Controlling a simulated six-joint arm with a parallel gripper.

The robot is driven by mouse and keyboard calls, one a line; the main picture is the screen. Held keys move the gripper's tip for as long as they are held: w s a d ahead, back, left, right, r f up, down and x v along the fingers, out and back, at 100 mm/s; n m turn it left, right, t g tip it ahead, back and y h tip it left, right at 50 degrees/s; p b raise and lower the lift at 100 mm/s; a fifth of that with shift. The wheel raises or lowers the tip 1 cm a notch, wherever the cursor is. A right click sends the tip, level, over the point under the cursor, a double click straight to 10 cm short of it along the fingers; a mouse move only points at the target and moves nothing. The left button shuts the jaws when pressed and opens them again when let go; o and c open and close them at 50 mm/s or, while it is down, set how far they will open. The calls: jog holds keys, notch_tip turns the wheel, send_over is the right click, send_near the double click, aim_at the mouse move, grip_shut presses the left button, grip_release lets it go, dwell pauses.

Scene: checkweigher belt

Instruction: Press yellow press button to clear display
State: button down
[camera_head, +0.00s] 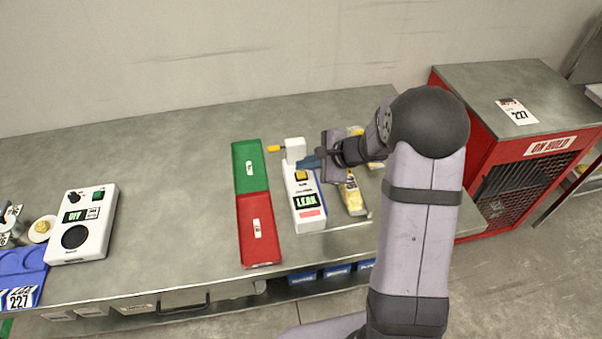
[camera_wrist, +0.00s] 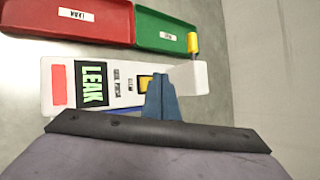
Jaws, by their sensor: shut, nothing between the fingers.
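The white checkweigher unit (camera_head: 308,218) stands on the bench, and it also shows in the wrist view (camera_wrist: 122,101). Its green display (camera_head: 306,200) reads LEAK, also in the wrist view (camera_wrist: 91,84). The yellow press button (camera_head: 301,175) sits in a dark square beside the display. In the wrist view the button (camera_wrist: 145,81) is partly hidden behind my fingers. My gripper (camera_head: 301,163) has blue fingers, shut and empty, with the tips over the unit by the button (camera_wrist: 160,76). I cannot tell whether they touch it.
A green tray (camera_head: 242,177) and a red tray (camera_head: 247,240) lie left of the unit. A yellow-tipped rod (camera_head: 273,148) sticks out from the unit's white block (camera_head: 295,150). Yellowish packs (camera_head: 353,196) lie to its right. Another white box (camera_head: 98,238) stands far left, reading OFF.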

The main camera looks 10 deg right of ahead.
aim_at(305, 176)
jog(key=shift+f, duration=0.15)
jog(key=shift+f+b, duration=0.3)
jog(key=shift+b, duration=0.3)
jog(key=shift+f+b, duration=0.45)
jog(key=shift+b, duration=0.1)
dwell(0.7)
jog(key=shift+r, duration=0.15)
jog(key=shift+r+p, duration=0.6)
jog(key=shift+r, duration=0.15)
jog(key=shift+r+p, duration=1.9)
jog(key=shift+r, duration=0.65)
